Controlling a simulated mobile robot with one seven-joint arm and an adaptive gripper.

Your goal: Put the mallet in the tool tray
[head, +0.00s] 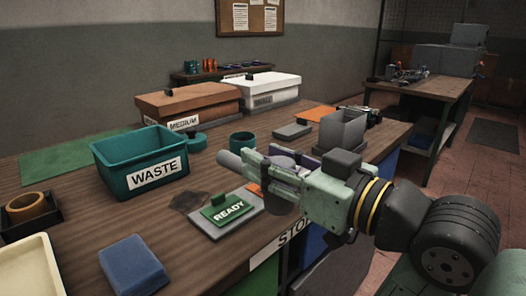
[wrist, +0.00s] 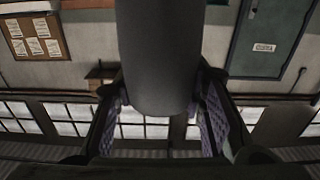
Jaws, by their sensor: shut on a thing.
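My gripper (head: 272,162) is shut on the mallet, held above the front edge of the bench. In the wrist view a thick dark grey cylinder of the mallet (wrist: 158,55) comes down between the purple finger pads (wrist: 160,120). A cream, shallow tray (head: 28,272), probably the tool tray, lies at the bottom left, cut off by the picture edge. It is well apart from my gripper.
A teal WASTE bin (head: 115,172) stands left of my gripper. A green READY plate (head: 222,211) lies below the mallet. A blue block (head: 133,263) and a dark holder with an orange ring (head: 28,208) lie near the cream tray. Lidded boxes (head: 187,101) stand behind.

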